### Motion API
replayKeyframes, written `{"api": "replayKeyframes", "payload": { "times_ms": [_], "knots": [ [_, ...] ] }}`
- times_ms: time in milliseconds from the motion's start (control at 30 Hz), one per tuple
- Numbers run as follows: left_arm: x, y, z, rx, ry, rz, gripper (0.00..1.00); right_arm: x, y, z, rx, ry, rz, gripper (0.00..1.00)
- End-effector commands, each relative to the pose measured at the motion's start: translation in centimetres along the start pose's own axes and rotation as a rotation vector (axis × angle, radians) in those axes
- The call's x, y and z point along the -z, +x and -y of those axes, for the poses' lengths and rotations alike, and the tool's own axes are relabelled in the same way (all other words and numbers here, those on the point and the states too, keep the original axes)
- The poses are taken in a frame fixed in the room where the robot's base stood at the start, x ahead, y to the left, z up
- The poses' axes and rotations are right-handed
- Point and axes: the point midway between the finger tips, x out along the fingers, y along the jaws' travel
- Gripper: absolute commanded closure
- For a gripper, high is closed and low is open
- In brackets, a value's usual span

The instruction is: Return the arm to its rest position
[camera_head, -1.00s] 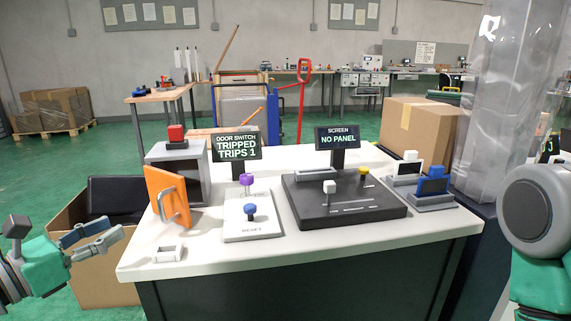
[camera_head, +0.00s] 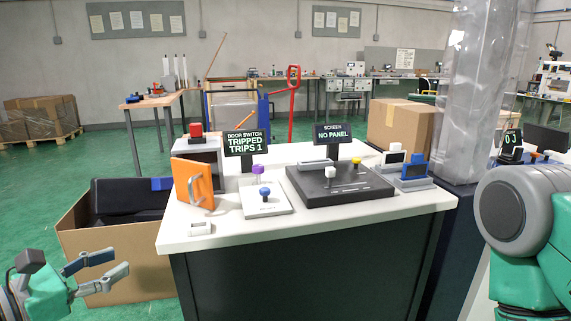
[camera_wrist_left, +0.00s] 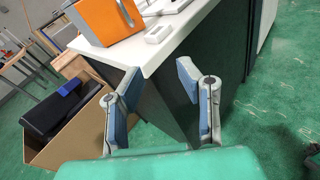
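My left gripper (camera_head: 120,261) is low at the left of the head view, left of the white-topped table (camera_head: 310,227) and in front of the open cardboard box (camera_head: 125,262). Its two fingers are spread with nothing between them. In the left wrist view, the open left gripper (camera_wrist_left: 158,80) shows the gap between its fingers, with the table's corner beyond them. My right arm (camera_head: 525,220) stands at the right edge of the head view; its gripper is out of view.
The table bears an orange door (camera_head: 192,184), a blue-knobbed reset panel (camera_head: 268,208), a black panel (camera_head: 340,188) and a screen reading "NO PANEL" (camera_head: 333,133). Another screen reads "TRIPPED TRIPS 1" (camera_head: 246,143). A clear column (camera_head: 483,95) stands right. Green floor (camera_head: 25,200) is free at left.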

Motion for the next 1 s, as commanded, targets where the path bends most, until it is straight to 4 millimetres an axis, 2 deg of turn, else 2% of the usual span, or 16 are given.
{"api": "replayKeyframes", "payload": {
  "times_ms": [267,367,467,600,700,833,1000],
  "knots": [
    [4.9,1.5,5.2,0.156,0.238,-0.164,0.69,-0.1,-0.3,0.1,0.001,-0.001,0.002,0.60],
    [7.6,1.7,8.1,0.255,0.378,-0.244,0.69,0.0,-0.5,0.1,0.001,-0.001,0.001,0.60],
    [11.3,1.1,11.7,0.393,0.563,-0.337,0.69,0.0,-0.7,0.0,0.001,-0.001,0.001,0.60],
    [16.7,-1.1,15.9,0.622,0.847,-0.441,0.69,0.0,-0.9,0.0,0.000,-0.001,0.001,0.60],
    [20.3,-3.6,18.1,0.802,1.053,-0.484,0.69,0.0,-1.1,0.0,0.000,-0.001,0.001,0.60],
    [24.3,-7.3,19.8,1.053,1.323,-0.501,0.69,0.0,-1.4,0.0,0.000,-0.001,0.001,0.60],
    [28.1,-11.9,20.6,1.389,1.665,-0.452,0.69,0.0,-1.7,0.0,0.001,-0.001,0.001,0.60]
  ]
}}
